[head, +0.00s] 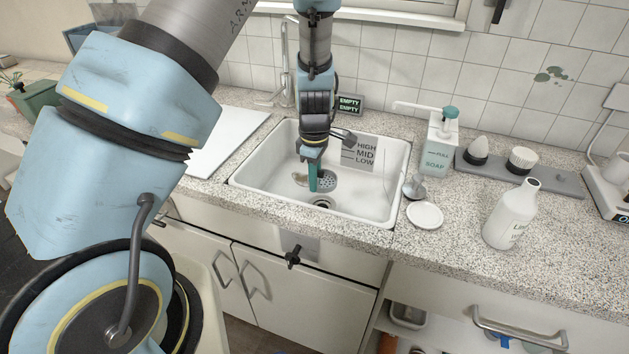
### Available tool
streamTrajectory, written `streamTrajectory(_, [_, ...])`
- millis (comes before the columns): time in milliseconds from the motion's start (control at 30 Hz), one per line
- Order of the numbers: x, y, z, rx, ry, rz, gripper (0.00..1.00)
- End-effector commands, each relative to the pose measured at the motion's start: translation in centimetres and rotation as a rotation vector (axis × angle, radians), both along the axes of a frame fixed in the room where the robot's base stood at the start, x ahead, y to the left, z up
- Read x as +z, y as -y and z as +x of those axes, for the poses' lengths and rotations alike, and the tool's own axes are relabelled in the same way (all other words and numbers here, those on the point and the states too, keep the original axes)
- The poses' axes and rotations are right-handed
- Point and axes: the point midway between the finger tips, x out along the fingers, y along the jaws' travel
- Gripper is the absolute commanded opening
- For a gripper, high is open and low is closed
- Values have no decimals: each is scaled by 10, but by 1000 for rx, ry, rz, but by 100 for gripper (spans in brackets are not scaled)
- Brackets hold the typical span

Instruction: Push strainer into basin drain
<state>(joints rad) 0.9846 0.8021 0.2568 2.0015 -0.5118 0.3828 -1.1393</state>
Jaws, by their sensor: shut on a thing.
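The white basin (376,194) is set into the speckled counter. The fingers cover part of the disc. A dark round drain opening (323,203) shows in the basin just in front of the strainer, nearer the front rim. The strainer appears apart from the opening, set back from it; its height above the basin floor cannot be told.
A faucet (286,65) stands behind the basin. On the right are a soap pump bottle (440,138), a white dish (425,215), a small metal piece (414,188) and a white bottle (511,214). A white board (222,140) lies left of the basin.

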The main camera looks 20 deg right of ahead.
Motion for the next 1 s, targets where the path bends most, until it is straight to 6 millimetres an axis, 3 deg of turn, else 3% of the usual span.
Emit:
streamTrajectory(367, [2,0,0,5,-4,2,0])
streamTrajectory(1000, [-53,1,0,6,-4,1,0])
